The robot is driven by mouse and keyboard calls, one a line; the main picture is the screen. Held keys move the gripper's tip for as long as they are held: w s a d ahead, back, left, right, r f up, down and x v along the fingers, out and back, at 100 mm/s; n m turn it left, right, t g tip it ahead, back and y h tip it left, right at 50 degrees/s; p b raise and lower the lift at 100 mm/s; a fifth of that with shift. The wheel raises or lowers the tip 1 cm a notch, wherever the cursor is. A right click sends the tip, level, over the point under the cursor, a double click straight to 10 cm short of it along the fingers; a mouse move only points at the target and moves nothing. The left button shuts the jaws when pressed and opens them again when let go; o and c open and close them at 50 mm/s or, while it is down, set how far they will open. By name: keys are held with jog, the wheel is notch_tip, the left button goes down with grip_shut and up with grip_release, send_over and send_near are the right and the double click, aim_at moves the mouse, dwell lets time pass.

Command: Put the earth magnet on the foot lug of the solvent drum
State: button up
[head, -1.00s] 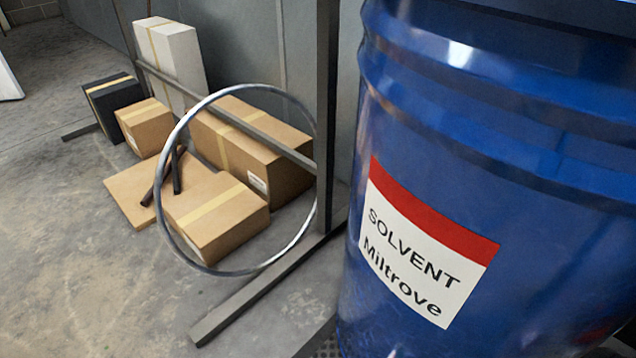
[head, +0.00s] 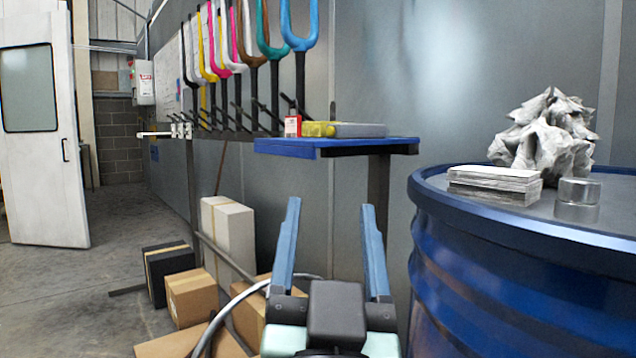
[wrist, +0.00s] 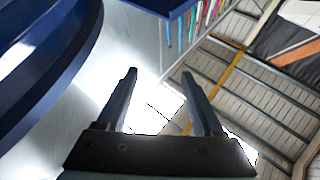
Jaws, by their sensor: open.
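The blue solvent drum (head: 520,290) stands at the right in the head view, with its upper side and top showing. Its foot lug is out of view. A short silver cylinder (head: 578,201) stands on the drum's top; I cannot tell whether it is the earth magnet. No other thing in view is clearly the magnet. My gripper (head: 330,204) is open and empty, fingers pointing up, left of the drum. In the wrist view my gripper (wrist: 160,73) is also empty, with a curved blue edge at the left.
A stack of flat pieces (head: 495,180) and a crumpled grey-white cloth (head: 545,135) lie on the drum. A blue shelf (head: 335,146) holds small items behind my gripper. Coloured forks (head: 255,50) hang on a rack. Boxes (head: 228,240) stand on the floor; open floor lies left.

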jog(key=s+a+r+n+t+y, duration=0.1)
jog(key=s+r+t, duration=0.2)
jog(key=s+r, duration=0.5)
jog(key=shift+s+r+n+t, duration=0.3)
jog(key=shift+r+n, duration=0.1)
jog(key=shift+r, duration=0.4)
notch_tip(320, 180, up, 50)
jog(key=p, duration=5)
jog(key=shift+r, duration=0.15)
